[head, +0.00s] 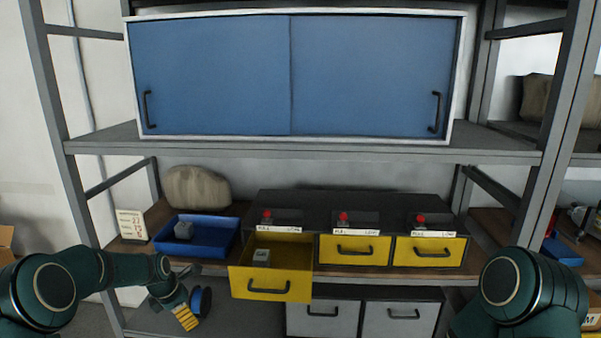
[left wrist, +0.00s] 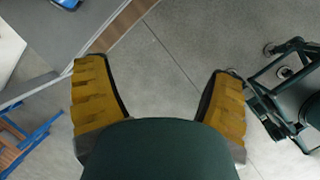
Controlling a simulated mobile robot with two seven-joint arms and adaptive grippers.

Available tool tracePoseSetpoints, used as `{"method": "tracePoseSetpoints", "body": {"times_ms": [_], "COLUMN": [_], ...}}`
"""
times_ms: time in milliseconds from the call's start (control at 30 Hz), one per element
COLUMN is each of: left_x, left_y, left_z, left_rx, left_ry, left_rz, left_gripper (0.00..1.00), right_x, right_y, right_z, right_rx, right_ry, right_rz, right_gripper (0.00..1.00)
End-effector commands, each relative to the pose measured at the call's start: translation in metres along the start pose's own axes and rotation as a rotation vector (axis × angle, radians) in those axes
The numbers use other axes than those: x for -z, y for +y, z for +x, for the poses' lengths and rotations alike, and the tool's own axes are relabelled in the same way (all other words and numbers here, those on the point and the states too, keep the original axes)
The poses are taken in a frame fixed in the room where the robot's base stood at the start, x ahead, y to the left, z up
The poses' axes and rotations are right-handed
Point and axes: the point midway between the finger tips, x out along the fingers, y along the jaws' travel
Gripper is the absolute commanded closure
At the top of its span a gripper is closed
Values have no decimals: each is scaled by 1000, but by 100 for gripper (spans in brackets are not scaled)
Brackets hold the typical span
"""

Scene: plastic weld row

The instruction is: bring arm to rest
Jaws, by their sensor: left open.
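My left gripper (head: 186,312) hangs low at the left front of the shelf in the head view, below the blue bin and left of the open yellow drawer. In the left wrist view its two yellow-padded fingers (left wrist: 162,78) are spread wide with nothing between them but grey floor. My right arm (head: 530,290) shows at the lower right of the head view, but its gripper is out of the picture.
One yellow drawer (head: 268,284) stands pulled out, with a grey block (head: 261,256) inside. Two other yellow drawers are shut. A blue bin (head: 222,238) holds another grey block (head: 183,230). A shelf post (head: 60,130) stands at the left. Blue sliding doors (head: 210,75) are above.

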Motion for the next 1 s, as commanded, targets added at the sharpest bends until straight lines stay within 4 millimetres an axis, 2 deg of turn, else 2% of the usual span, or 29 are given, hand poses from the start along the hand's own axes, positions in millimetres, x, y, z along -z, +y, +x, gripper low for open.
{"method": "tracePoseSetpoints", "body": {"times_ms": [33,200,400,533,700,833,1000], "left_x": [-5,-13,-9,1,21,36,46], "left_y": [-25,-102,-198,-261,-335,-374,-398], "left_z": [17,59,88,94,89,80,72], "left_rx": [24,60,79,82,79,74,68], "left_ry": [-13,-69,-136,-176,-218,-238,-249], "left_rz": [116,522,984,1277,1639,1849,1992], "left_gripper": [17,17,17,17,17,17,17], "right_x": [0,0,0,0,0,0,0], "right_y": [0,0,0,0,0,0,0], "right_z": [0,0,0,0,0,0,0], "right_rx": [0,0,0,0,0,0,0], "right_ry": [0,0,0,0,0,0,0], "right_rz": [0,0,0,0,0,0,0], "right_gripper": [53,53,53,53,53,53,53]}}
